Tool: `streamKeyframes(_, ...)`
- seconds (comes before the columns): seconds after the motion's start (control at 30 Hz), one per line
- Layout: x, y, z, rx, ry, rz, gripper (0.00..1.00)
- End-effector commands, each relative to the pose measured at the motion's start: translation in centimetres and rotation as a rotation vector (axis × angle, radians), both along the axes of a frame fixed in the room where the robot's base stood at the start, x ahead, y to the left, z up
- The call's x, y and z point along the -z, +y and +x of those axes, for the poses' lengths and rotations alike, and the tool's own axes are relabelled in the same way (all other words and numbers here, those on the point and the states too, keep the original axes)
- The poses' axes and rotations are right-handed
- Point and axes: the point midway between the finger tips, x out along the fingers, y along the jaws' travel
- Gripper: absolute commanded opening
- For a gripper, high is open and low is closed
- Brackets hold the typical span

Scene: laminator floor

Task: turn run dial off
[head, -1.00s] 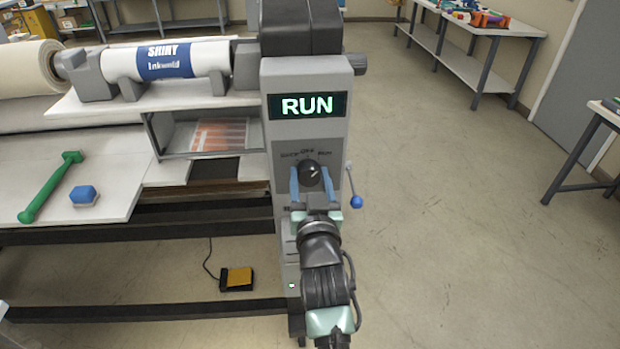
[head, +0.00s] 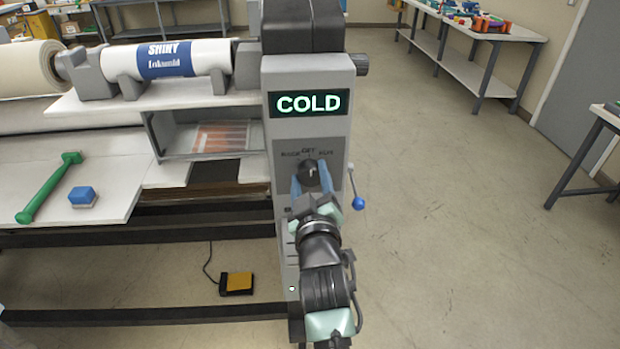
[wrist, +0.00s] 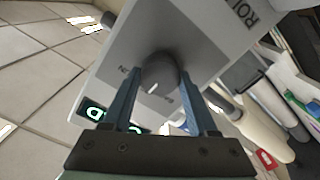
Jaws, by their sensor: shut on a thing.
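The run dial (head: 311,171) is a dark round knob on the grey control panel (head: 338,140) of the laminator. Its white pointer mark now stands about straight up, toward the middle label, in the head view. My gripper (head: 310,184) is shut on the dial, one blue finger on each side of it. In the wrist view the dial (wrist: 158,76) sits between the fingertips of my gripper (wrist: 160,85), and the panel appears tilted. The display (head: 309,103) above the dial reads COLD in green-white letters.
A lever with a blue ball (head: 358,203) sticks out right of the panel. A yellow foot pedal (head: 237,283) is on the floor.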

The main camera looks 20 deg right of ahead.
Motion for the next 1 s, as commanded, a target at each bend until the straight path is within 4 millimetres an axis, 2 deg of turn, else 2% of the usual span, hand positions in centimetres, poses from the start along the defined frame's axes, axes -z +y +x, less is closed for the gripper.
streamKeyframes(0.5, 0.17, 0.02, 0.00, 0.000, 0.010, -0.020, 0.03)
streamKeyframes(0.53, 0.16, 0.02, -0.01, 0.000, 0.010, -0.020, 0.62)
streamKeyframes(0.6, 0.15, 0.02, 0.00, 0.000, 0.010, -0.020, 0.75)
streamKeyframes(0.7, 0.12, 0.02, 0.00, -0.001, 0.009, -0.020, 0.89)
streamKeyframes(1.0, 0.07, 0.03, -0.12, 0.001, 0.007, -0.020, 0.89)
